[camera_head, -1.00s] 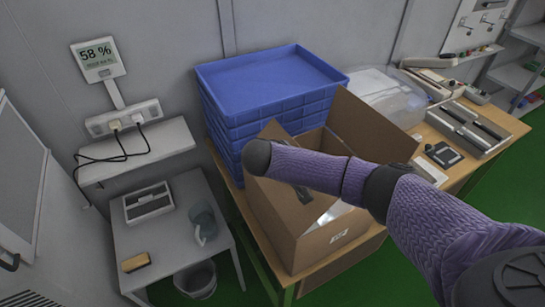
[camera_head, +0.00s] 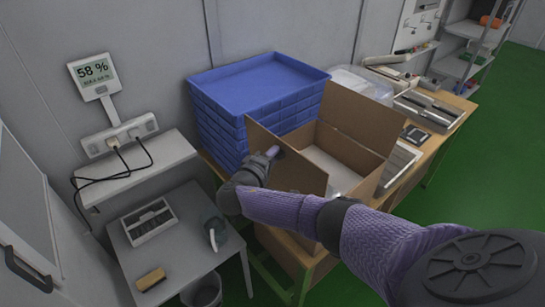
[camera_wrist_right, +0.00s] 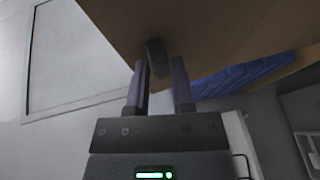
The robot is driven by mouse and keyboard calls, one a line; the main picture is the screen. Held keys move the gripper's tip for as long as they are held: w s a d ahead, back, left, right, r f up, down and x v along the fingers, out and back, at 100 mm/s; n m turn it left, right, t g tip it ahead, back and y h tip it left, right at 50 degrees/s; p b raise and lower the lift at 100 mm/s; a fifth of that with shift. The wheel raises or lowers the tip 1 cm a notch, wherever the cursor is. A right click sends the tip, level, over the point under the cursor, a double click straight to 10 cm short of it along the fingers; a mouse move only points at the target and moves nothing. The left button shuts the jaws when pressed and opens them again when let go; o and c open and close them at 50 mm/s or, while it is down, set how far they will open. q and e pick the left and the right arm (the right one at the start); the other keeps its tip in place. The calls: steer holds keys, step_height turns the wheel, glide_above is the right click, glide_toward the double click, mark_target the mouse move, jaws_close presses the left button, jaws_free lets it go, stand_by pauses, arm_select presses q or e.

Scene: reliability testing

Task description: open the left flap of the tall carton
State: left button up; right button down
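The brown carton (camera_head: 383,183) stands open-topped on the wooden table in the head view. Its left flap (camera_head: 296,172) stands up and leans outward to the left. Another flap (camera_head: 362,117) stands upright at the far right side. My right gripper (camera_head: 268,156) is at the outer left face of the left flap, near its upper edge. In the right wrist view its two fingers (camera_wrist_right: 160,85) are apart below a cardboard panel (camera_wrist_right: 195,30). A small dark piece (camera_wrist_right: 156,57) shows between the fingertips; I cannot tell what it is. My right arm hides the carton's lower front. My left gripper is not in view.
Stacked blue trays (camera_head: 258,82) stand behind the carton. A clear plastic box (camera_head: 360,85) and devices (camera_head: 430,110) lie to the right on the wooden table. A grey side table (camera_head: 180,245) with a mug (camera_head: 215,232) and a brush (camera_head: 150,280) is at left.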

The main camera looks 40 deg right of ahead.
steer(key=shift+s+a+f, duration=0.15)
steer(key=shift+a+f, duration=0.25)
steer(key=shift+a, duration=0.15)
steer(key=shift+s+a+f, duration=0.1)
steer(key=shift+a+f, duration=0.25)
steer(key=shift+a, duration=0.2)
steer(key=c, duration=0.7)
jaws_free()
steer(key=shift+d, duration=0.1)
steer(key=shift+o, duration=0.8)
steer(key=shift+w+d+f, duration=0.1)
steer(key=shift+d, duration=0.15)
